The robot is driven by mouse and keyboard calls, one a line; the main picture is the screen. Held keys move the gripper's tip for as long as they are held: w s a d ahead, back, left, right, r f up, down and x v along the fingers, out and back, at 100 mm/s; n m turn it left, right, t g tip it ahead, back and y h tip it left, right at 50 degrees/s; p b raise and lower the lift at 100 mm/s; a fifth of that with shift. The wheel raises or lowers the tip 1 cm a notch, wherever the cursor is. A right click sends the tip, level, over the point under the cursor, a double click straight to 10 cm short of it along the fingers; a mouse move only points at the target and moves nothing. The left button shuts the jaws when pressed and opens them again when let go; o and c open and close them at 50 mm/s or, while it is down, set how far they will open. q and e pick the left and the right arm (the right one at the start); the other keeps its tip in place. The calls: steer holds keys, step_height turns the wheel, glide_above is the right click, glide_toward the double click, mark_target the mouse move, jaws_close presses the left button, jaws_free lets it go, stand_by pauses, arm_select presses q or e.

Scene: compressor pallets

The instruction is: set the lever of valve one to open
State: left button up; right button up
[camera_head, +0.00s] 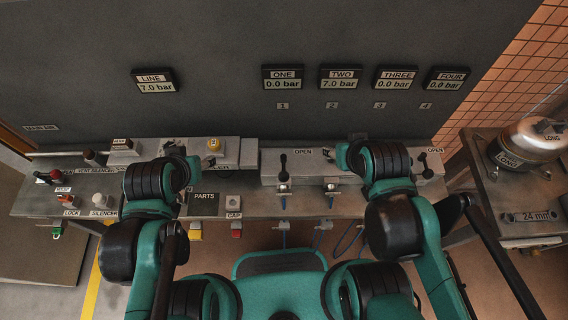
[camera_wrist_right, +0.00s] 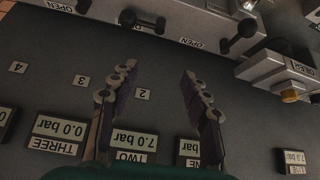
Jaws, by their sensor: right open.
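The lever of valve one (camera_head: 283,163) has a black handle standing roughly upright on its metal body. An OPEN label (camera_head: 303,152) lies to the right of it. Gauge ONE (camera_head: 283,78) reads 0.0 bar. My right gripper (camera_head: 348,152) is open and empty, to the right of this lever and apart from it. In the right wrist view, its two fingers (camera_wrist_right: 158,92) are spread before the panel, and the black lever (camera_wrist_right: 238,35) lies beyond them. My left gripper (camera_head: 184,160) is over the left part of the bench; its fingers are too unclear to judge.
Gauge TWO (camera_head: 340,78) reads 7.0 bar; THREE (camera_head: 396,78) and FOUR (camera_head: 446,79) read 0.0 bar. A metal vessel (camera_head: 528,142) stands on the right.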

stand_by(0.4)
steer(key=c, duration=0.4)
steer(key=g+y+p, duration=0.2)
steer(key=g, duration=0.5)
glide_toward(284, 161)
steer(key=shift+m, duration=0.4)
steer(key=f, duration=0.2)
steer(key=a+f+b, duration=0.1)
steer(key=f, duration=0.2)
steer(key=f+b, duration=0.1)
steer(key=f, duration=0.1)
steer(key=shift+a+f, duration=0.15)
steer(key=shift+f, duration=0.1)
jaws_close()
